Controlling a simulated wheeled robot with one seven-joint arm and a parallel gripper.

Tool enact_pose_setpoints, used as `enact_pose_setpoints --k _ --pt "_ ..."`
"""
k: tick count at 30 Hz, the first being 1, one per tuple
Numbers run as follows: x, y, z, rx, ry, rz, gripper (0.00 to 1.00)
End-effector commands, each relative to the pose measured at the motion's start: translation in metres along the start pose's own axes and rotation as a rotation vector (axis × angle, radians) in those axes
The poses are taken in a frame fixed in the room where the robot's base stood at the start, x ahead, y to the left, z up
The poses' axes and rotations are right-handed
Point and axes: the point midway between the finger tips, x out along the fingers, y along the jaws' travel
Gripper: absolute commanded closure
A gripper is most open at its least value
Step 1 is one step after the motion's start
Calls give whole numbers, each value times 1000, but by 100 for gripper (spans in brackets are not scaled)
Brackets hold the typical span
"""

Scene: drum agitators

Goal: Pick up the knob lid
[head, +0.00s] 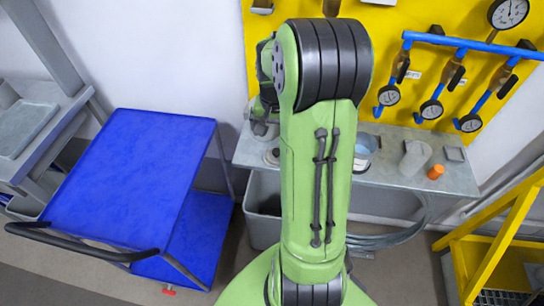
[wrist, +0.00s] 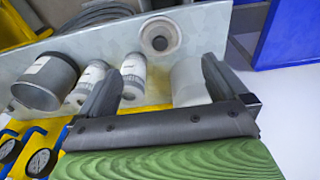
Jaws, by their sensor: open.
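The knob lid (wrist: 160,37) is a light grey disc with a darker round knob at its middle. In the wrist view it lies on the grey bench top near the bench edge, beyond the fingertips. In the head view what looks like the same lid (head: 271,157) shows at the bench's left end, partly hidden by my arm. My gripper (wrist: 163,68) is open, with its two dark fingers wide apart and nothing between them touching either finger. The lid is apart from the fingers. In the head view my arm hides most of the gripper.
In the wrist view a grey pot (wrist: 45,82), two labelled white cylinders (wrist: 88,82) (wrist: 134,72) and a pale cylinder (wrist: 188,84) stand near the fingers. A yellow gauge panel (head: 420,60) rises behind the bench (head: 390,178). A blue cart (head: 130,170) stands left.

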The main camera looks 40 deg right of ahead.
Motion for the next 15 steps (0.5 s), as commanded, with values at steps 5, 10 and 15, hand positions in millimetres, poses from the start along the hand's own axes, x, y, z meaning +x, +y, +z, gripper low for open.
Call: enact_pose_setpoints --k 5,10,15 --pt "49 0 2 -1 -5 1 0" --pt "70 0 0 -1 -1 0 0" --pt "101 0 -4 0 -4 0 0"
